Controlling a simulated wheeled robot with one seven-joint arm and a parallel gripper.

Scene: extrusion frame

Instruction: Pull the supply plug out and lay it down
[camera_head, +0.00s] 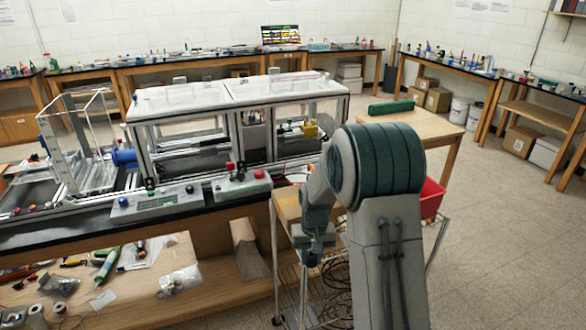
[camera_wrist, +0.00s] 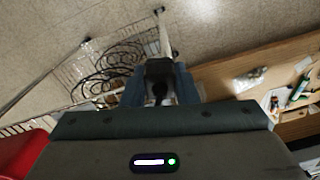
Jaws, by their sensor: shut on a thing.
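My gripper (camera_wrist: 160,85) shows in the wrist view with its two blue-grey fingers closed on a dark block-shaped thing, which looks like the supply plug (camera_wrist: 159,70). In the head view my gripper (camera_head: 313,256) hangs low beside the wire cart, to the right of the bench. The plug is too small and dark there to make out clearly. Its socket cannot be picked out in either view.
A wire cart (camera_head: 277,255) stands below, with coiled black cables (camera_wrist: 112,62) on its lower shelf. A red bin (camera_head: 432,196) is behind my arm. The bench with the framed machine (camera_head: 238,94) and a button box (camera_head: 242,186) is at left.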

